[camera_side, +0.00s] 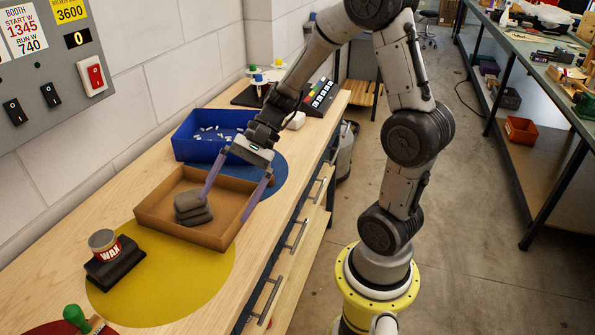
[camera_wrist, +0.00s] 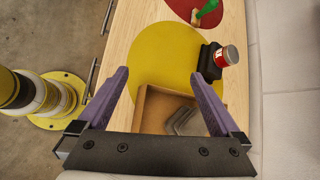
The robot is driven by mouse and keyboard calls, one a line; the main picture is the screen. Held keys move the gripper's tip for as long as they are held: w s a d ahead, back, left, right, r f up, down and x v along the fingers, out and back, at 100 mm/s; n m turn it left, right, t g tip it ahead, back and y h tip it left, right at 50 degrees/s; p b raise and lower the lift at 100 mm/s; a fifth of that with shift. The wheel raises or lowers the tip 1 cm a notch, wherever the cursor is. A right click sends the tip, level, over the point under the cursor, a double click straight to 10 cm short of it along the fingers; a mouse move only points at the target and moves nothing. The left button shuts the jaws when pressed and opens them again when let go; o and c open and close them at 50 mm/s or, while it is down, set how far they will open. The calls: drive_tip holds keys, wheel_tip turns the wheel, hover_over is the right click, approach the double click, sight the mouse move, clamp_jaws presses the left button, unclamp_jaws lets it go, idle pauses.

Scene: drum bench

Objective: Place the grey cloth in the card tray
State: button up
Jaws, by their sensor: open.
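The grey cloth (camera_side: 193,208) is a folded stack lying inside the brown card tray (camera_side: 157,226), toward the tray's left part in the side view. The cloth also shows in the wrist view (camera_wrist: 183,121), partly cut off by my gripper's body, inside the tray (camera_wrist: 153,104). My gripper (camera_side: 221,210) is open and empty, with its two purple fingers spread wide over the tray. In the wrist view the fingers of my gripper (camera_wrist: 160,78) stand apart with nothing between their tips. Whether a finger touches the tray's wall I cannot tell.
A blue bin (camera_side: 190,148) with small white pieces stands behind the tray. A wax tin (camera_side: 103,243) sits on a black block in front, on a yellow disc (camera_side: 185,285). A green-handled tool (camera_side: 76,318) lies at the near edge. Bare wood (camera_side: 60,250) shows on the left.

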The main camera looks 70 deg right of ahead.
drive_tip(key=s+d+r+n+t+h, duration=0.1)
drive_tip(key=s+r+n+h, duration=0.3)
drive_tip(key=s+n, duration=0.3)
drive_tip(key=s+d+r+n+t+h, duration=0.1)
drive_tip(key=s+r+n+h, duration=0.3)
drive_tip(key=s+n, duration=0.3)
drive_tip(key=shift+s+d+n+h, duration=0.15)
drive_tip(key=shift+d+n+h, duration=0.15)
drive_tip(key=shift+n+h, duration=0.3)
